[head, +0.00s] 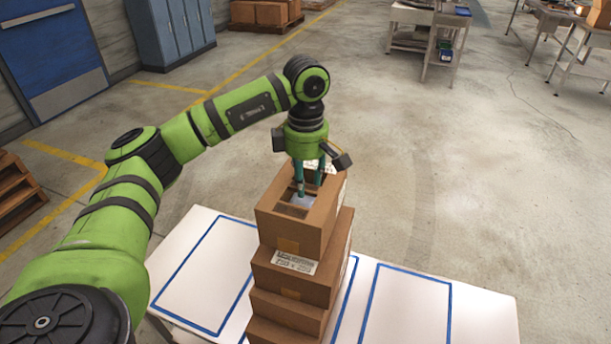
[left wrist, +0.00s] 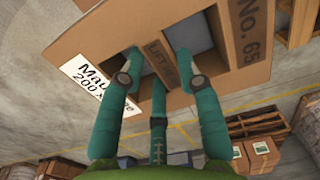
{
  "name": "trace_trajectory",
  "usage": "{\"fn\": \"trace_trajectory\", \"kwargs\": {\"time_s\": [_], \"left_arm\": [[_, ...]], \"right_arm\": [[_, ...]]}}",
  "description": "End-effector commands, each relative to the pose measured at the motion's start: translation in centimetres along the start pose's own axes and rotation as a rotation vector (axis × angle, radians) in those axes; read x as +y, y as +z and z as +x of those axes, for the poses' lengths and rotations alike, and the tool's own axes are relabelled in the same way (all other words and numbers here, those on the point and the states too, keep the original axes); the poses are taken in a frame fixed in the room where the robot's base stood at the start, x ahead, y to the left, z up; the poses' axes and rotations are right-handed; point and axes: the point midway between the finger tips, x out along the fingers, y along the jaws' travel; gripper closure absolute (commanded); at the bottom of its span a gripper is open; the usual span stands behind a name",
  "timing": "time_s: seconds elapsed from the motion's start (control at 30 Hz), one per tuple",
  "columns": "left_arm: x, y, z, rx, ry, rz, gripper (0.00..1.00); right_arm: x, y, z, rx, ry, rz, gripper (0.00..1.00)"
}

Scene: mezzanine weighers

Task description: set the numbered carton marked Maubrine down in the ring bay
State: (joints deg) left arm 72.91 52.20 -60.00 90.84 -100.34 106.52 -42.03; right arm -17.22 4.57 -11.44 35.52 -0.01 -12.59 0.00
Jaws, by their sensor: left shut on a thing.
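The brown carton marked "Mau…" (head: 290,228) is at the top of a stack of cartons in the head view. In the left wrist view, the carton (left wrist: 245,82) shows a white label (left wrist: 92,82), partly covered by a finger, and "No. 65" print. My left gripper (head: 308,182) is shut on the bar across its open top, lettered "LIFT…"; the fingers also show in the left wrist view (left wrist: 160,75). I cannot tell whether the carton still rests on the one below. No ring mark is visible. My right gripper is out of view.
Below are more cartons (head: 290,282), one with a white label, on a white table (head: 480,315). Blue-outlined bays lie left (head: 205,275) and right (head: 405,312) of the stack, their visible parts empty.

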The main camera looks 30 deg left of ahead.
Motion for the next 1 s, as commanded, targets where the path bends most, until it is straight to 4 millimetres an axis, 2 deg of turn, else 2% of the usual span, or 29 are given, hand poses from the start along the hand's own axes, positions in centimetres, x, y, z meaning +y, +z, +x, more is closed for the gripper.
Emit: {"fn": "trace_trajectory", "kwargs": {"time_s": [0.43, 1.0], "left_arm": [[0.0, 0.0, 3.2, 0.0, 0.001, 0.0, 1.0], [0.0, 0.0, 3.5, -0.001, 0.001, 0.0, 1.0]], "right_arm": [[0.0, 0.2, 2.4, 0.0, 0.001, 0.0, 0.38], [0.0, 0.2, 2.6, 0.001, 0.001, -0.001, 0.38]]}}
